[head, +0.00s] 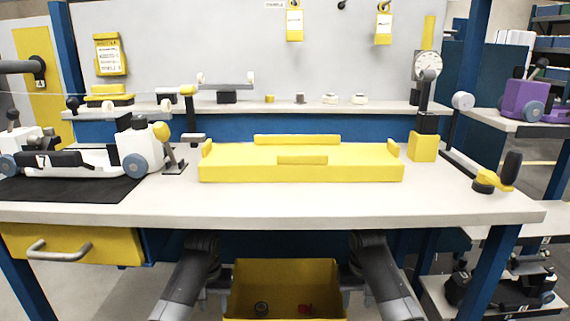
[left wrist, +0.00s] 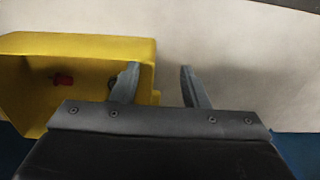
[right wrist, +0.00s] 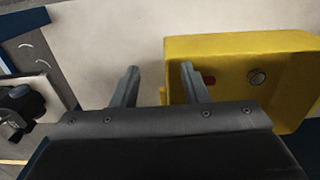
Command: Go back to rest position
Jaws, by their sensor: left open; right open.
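My left gripper (left wrist: 159,68) is open and empty in the left wrist view, with bare pale floor between its fingertips. One finger overlaps the edge of a yellow bin (left wrist: 80,42) in that picture. My right gripper (right wrist: 160,67) is open and empty in the right wrist view, with the same bin (right wrist: 240,42) behind its right finger. In the head view my two arms hang below the worktable's front edge, one on each side of the bin (head: 285,268). The fingertips do not show there. A red piece and a round grey piece lie in the bin.
The white worktable (head: 300,208) spans the head view above my arms. A yellow fixture (head: 300,170) stands at its middle. A white wheeled model (head: 75,160) is on a black mat at left; a black-handled yellow clamp (head: 495,178) is at right. A drawer (head: 75,245) hangs under the left side.

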